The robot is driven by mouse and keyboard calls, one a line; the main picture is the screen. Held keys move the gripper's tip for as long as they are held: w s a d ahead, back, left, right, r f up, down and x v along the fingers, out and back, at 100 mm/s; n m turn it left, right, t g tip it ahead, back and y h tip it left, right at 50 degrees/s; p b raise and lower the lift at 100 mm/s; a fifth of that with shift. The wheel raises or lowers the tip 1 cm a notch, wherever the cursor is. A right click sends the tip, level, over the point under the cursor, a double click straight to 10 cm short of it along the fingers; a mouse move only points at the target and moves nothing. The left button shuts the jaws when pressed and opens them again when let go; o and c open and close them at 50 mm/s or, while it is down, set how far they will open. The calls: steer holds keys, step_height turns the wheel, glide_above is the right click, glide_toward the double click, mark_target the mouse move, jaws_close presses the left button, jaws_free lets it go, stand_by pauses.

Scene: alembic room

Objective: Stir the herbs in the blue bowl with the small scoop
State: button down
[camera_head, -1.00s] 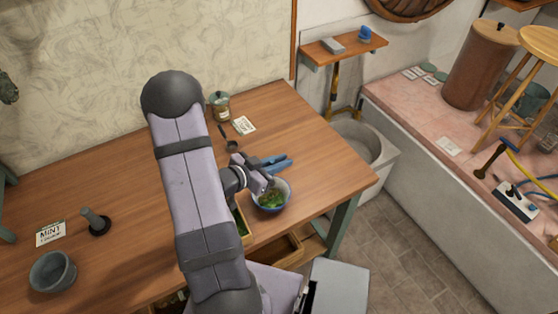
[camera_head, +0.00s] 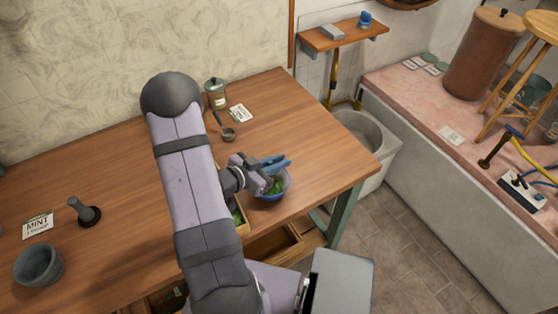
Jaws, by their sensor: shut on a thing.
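The blue bowl (camera_head: 271,196) stands near the table's right front edge, with green herbs (camera_head: 276,186) in it. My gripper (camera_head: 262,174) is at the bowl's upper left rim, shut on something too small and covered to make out. Two blue prongs (camera_head: 275,163) show beside it over the bowl's far side; I cannot tell whether they belong to the gripper. A small dark scoop-like thing (camera_head: 229,134) with a thin handle lies on the table behind the gripper, apart from it.
The table's right back is clear.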

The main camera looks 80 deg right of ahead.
steer(key=shift+f+b, duration=0.8)
steer(key=shift+f, duration=0.5)
steer(key=shift+a+f, duration=0.1)
steer(key=shift+f, duration=0.1)
